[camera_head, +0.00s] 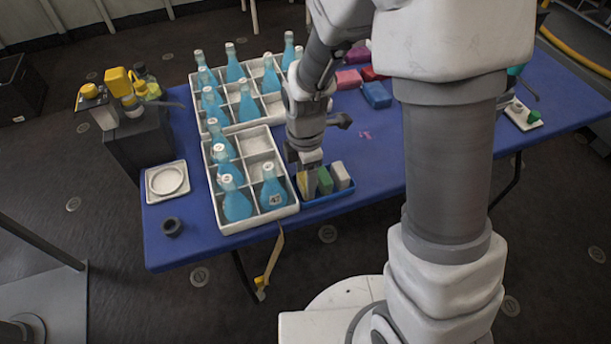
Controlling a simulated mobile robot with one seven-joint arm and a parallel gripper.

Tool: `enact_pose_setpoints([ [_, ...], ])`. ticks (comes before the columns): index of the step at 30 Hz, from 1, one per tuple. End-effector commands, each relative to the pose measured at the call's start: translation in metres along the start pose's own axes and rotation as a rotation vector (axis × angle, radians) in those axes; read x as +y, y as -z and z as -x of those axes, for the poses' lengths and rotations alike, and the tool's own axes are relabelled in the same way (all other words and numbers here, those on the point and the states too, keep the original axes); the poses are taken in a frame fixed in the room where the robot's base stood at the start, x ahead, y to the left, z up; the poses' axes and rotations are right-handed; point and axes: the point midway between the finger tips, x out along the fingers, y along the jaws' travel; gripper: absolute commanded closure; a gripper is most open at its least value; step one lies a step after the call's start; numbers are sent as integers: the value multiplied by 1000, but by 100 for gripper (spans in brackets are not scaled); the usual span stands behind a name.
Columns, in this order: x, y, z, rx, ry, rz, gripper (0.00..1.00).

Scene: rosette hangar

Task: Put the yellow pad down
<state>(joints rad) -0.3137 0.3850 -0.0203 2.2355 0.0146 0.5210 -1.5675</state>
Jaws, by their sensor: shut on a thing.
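The yellow pad (302,184) stands on edge at the left end of a small blue tray (327,198) near the table's front edge. My gripper (306,168) points down over that end of the tray and is shut on the yellow pad's upper part. The jaws and my wrist hide part of the pad, and I cannot tell whether it touches the tray floor. A green pad (324,181) and a white pad (341,176) stand beside it to the right.
White crates (259,222) with blue bottles stand close on the left. Blue (377,95), pink (348,79) and red blocks lie behind on the blue table (372,165). A white square dish (166,181) is at far left. Table space right of the tray is clear.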

Motion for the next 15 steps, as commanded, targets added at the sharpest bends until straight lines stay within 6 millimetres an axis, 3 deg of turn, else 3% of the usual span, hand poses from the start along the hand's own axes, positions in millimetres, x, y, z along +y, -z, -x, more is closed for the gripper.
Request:
enact_pose_setpoints([
  [6, 0, 0, -5, 0, 1, 1, 94],
  [7, 0, 0, -4, 0, 0, 1, 30],
  [11, 0, 0, -3, 0, 0, 1, 6],
  [15, 0, 0, -3, 0, 0, 1, 3],
])
